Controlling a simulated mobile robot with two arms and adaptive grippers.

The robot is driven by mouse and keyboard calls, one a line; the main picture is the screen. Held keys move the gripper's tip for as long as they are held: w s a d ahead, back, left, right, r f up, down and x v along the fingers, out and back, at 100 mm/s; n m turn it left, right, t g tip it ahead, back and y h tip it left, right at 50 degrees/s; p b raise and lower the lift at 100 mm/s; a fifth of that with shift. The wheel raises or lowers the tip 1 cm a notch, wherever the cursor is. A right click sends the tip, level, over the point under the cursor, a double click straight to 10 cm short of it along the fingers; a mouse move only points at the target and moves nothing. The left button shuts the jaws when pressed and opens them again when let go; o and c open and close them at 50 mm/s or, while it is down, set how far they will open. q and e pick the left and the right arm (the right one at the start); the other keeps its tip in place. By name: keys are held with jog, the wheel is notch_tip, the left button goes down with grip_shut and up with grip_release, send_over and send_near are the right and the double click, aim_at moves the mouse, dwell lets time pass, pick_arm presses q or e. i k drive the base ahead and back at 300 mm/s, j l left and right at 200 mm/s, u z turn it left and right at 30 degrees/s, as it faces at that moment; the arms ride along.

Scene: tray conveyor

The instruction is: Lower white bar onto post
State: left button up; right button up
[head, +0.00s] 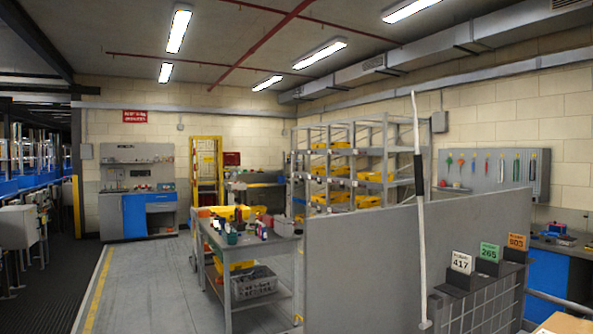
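A long thin white bar (422,255) runs almost upright, tilted slightly, in the right half of the head view, in front of the grey partition panel. A short dark section (419,178) shows partway up it, and its lower end widens a little near the bottom of the picture. I cannot tell whether the bar touches anything, and I cannot make out a separate post. Neither of my grippers shows in the head view.
A grey partition (350,270) stands behind the bar. A dark rack with numbered cards (461,262) is at the lower right. A cart (250,251) with bins and bottles stands left of the partition. The floor (150,285) at left is clear.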

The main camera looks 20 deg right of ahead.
aim_at(418, 173)
jog(key=i+j+u, duration=0.2)
jog(key=i, duration=0.2)
jog(key=i+j+u, duration=0.2)
jog(key=i, duration=0.2)
jog(key=i+u, duration=0.2)
jog(key=i, duration=0.2)
jog(key=i+z, duration=0.35)
jog(key=i+j+z, duration=0.1)
jog(key=z, duration=0.3)
jog(key=i+j+z, duration=0.35)
jog(key=i+l, duration=0.05)
jog(key=l, duration=0.05)
